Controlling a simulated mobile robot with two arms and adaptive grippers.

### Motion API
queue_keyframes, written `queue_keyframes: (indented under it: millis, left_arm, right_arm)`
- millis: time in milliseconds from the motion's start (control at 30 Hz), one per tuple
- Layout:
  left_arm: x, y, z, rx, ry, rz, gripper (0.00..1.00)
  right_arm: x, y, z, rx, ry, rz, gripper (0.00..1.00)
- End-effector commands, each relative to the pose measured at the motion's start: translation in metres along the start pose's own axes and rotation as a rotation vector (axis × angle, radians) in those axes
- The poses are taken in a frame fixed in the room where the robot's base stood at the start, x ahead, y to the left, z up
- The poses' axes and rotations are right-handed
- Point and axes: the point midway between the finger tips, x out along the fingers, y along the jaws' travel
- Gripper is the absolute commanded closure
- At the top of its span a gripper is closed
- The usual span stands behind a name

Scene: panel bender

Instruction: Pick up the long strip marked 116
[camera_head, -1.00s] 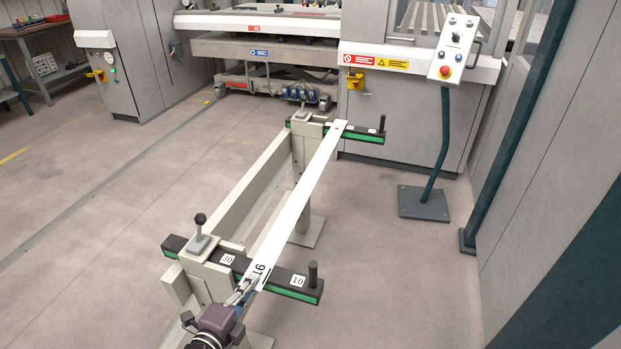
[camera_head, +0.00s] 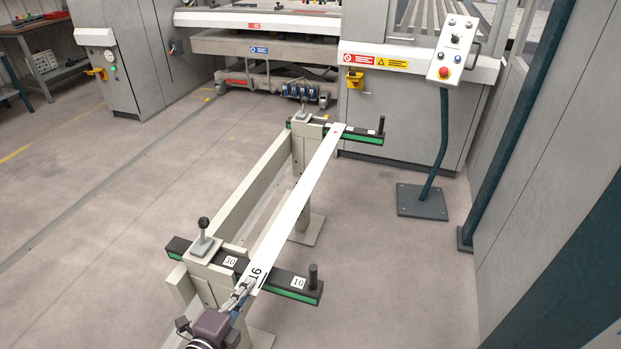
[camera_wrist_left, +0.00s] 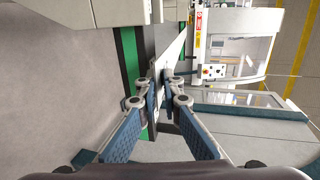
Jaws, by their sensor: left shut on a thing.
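The long white strip (camera_head: 303,192) lies lengthwise along the stand, from the near support arm to the far one. Black print, partly hidden, shows at its near end and reads like part of 116. My left gripper (camera_head: 246,289) is shut on the strip's near end. In the left wrist view the fingers (camera_wrist_left: 163,88) close on the strip (camera_wrist_left: 171,62) from both sides. Whether the strip is lifted clear of the near arm I cannot tell. My right gripper is not in view.
The stand's near support arm (camera_head: 275,279) has a green edge, labels 30 and 10, and an upright peg (camera_head: 313,275). The far arm (camera_head: 362,135) also has a peg. A control pedestal (camera_head: 423,201) stands right, the grey machine behind. Floor left is clear.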

Motion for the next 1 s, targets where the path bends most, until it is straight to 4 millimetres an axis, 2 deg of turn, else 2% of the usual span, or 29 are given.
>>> queue_keyframes:
  millis: [500,1000]
  left_arm:
    - [-0.042,0.004,-0.001,0.000,0.002,0.011,1.00]
    - [-0.046,0.005,-0.001,-0.001,0.002,0.008,1.00]
  right_arm:
    - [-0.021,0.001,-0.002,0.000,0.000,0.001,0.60]
    - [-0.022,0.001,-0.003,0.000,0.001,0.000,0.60]
